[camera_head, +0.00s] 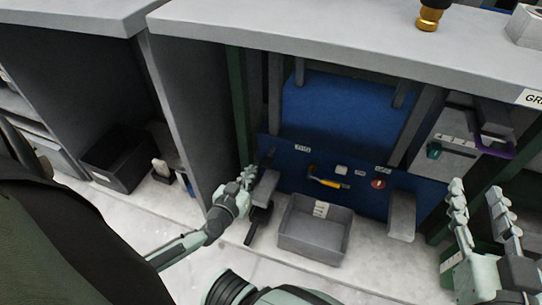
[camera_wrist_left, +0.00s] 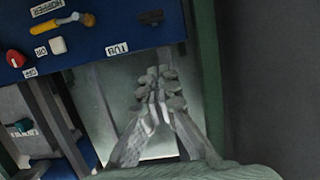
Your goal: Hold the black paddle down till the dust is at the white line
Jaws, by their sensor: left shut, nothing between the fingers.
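I cannot make out dust or a white line. My right gripper (camera_head: 480,205) is open and empty.
The blue panel also has a yellow-handled lever (camera_head: 328,183), a white button (camera_head: 341,170) and a red knob (camera_head: 378,184). A black bin (camera_head: 118,160) stands at left. A grey worktop (camera_head: 340,42) overhangs the panel.

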